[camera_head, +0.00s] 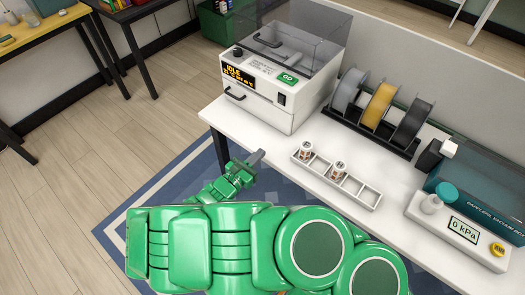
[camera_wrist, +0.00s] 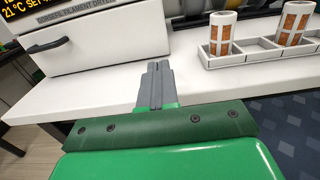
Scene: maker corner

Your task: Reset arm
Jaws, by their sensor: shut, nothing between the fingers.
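My gripper (camera_head: 256,158) is at the end of my green arm, over the floor just off the front edge of the white table (camera_head: 262,142). In the wrist view its grey fingers (camera_wrist: 155,84) are together, with nothing between them. They point toward the table, between the white filament dryer and the sectioned tray. The gripper touches nothing that I can see.
The white filament dryer (camera_head: 268,88) shows "IDLE". A sectioned white tray (camera_head: 338,180) holds two small canisters, (camera_head: 306,150) and (camera_head: 338,170). Behind stand filament spools (camera_head: 378,104). A vacuum box (camera_head: 480,195) and pressure unit (camera_head: 458,228) are at right. Floor at left is clear.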

